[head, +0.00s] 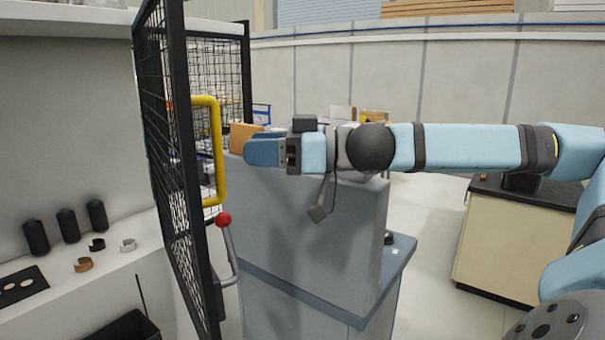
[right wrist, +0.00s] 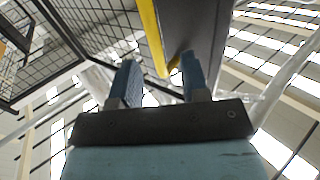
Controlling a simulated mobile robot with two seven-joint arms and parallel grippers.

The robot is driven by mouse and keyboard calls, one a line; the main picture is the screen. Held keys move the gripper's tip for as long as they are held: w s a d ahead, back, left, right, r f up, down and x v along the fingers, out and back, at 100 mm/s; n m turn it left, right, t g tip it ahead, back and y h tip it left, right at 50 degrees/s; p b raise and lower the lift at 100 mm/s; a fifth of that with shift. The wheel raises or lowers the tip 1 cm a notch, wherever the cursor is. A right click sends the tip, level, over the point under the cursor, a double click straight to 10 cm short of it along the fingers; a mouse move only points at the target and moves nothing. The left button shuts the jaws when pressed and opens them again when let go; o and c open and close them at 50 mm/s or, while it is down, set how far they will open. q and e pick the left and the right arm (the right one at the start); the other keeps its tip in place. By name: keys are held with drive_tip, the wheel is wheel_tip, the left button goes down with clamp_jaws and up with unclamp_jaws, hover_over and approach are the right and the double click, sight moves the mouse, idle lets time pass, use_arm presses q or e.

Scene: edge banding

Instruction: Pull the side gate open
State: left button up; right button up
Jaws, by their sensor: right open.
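The side gate is a black-framed wire mesh panel (head: 174,150), standing at the left of the head view. A yellow D-shaped handle (head: 221,165) is fixed upright on its frame. My right gripper (head: 256,150) points left, a little to the right of the handle's upright bar. Its blue fingers (right wrist: 160,82) are apart in the right wrist view, with nothing held. There the yellow handle (right wrist: 150,35) runs down toward the space between the fingertips, beside the dark gate post (right wrist: 195,40). I cannot tell whether the fingers touch the handle. My left gripper is out of view.
A red-knobbed lever (head: 223,220) stands below the handle. A grey cabinet (head: 300,230) is behind and below my right arm. A shelf (head: 110,270) with black cylinders (head: 68,225) is at left. A dark-topped bench (head: 510,240) is at right, with open floor between.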

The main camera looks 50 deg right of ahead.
drive_tip(key=b+v, duration=0.1)
drive_tip(key=v, duration=0.5)
idle(0.7)
